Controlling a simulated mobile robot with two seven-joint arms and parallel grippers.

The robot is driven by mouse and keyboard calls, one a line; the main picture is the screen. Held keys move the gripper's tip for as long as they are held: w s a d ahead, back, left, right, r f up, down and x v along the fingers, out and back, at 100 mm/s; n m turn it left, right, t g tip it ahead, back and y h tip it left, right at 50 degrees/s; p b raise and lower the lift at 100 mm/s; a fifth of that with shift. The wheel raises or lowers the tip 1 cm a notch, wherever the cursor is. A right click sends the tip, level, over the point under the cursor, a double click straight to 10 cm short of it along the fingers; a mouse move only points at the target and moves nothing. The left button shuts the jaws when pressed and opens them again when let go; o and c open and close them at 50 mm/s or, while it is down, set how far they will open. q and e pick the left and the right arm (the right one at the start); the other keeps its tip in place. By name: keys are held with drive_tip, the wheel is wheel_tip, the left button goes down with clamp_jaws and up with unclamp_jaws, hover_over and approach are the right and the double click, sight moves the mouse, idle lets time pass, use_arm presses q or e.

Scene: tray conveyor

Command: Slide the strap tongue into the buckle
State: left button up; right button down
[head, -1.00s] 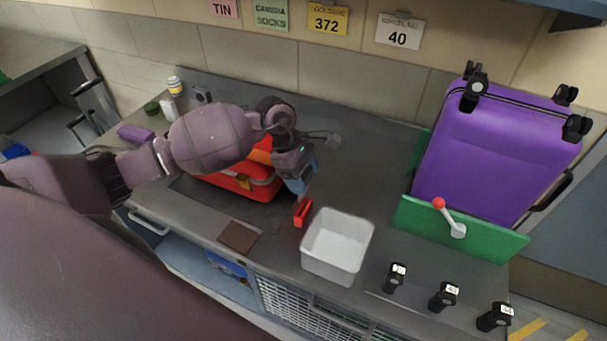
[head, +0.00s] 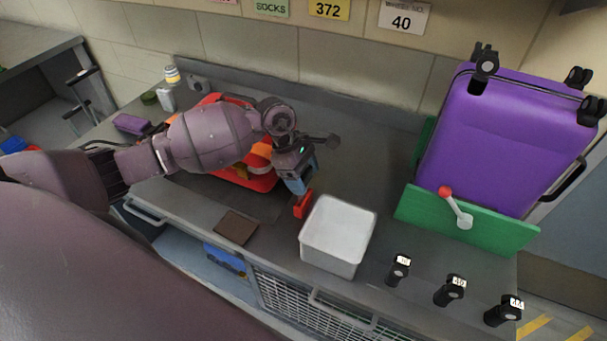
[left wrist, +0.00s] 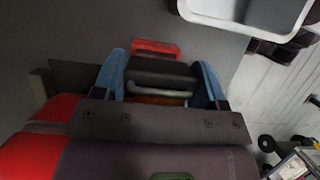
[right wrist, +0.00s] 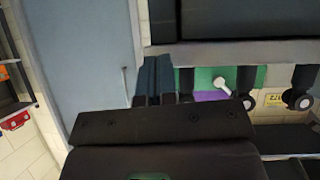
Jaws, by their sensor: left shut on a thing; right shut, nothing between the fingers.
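My left gripper (head: 298,184) is shut on a dark block (left wrist: 160,75), which looks like the strap tongue. The block shows between the blue fingers in the left wrist view, with a pale edge on its near side. A red buckle-like piece (head: 303,205) lies right at the fingertips, on the counter side toward the white bin. In the left wrist view the red piece (left wrist: 155,46) sits just beyond the dark block; I cannot tell whether they touch. My right gripper (right wrist: 157,80) is shut and empty, away from the counter objects, and is outside the head view.
A white bin (head: 338,235) stands just right of the red piece. A red case (head: 250,180) with orange contents lies behind my left arm. A brown pad (head: 236,228) lies in front. A purple suitcase (head: 505,140) stands behind a green board (head: 480,222) with a red-knobbed lever (head: 455,208).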

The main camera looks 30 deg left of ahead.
drive_tip(key=shift+w, duration=0.25)
drive_tip(key=shift+w+a+r, duration=0.1)
drive_tip(key=shift+w+r, duration=0.1)
drive_tip(key=shift+w, duration=0.05)
idle(0.4)
use_arm(q)
drive_tip(key=shift+b, duration=0.3)
use_arm(e)
drive_tip(key=shift+s+f, duration=0.55)
drive_tip(key=shift+f, duration=0.05)
drive_tip(key=shift+w+r, duration=0.1)
drive_tip(key=shift+w, duration=0.05)
drive_tip(key=shift+w+r, duration=0.1)
drive_tip(key=shift+w, duration=0.2)
drive_tip(key=shift+s, duration=0.15)
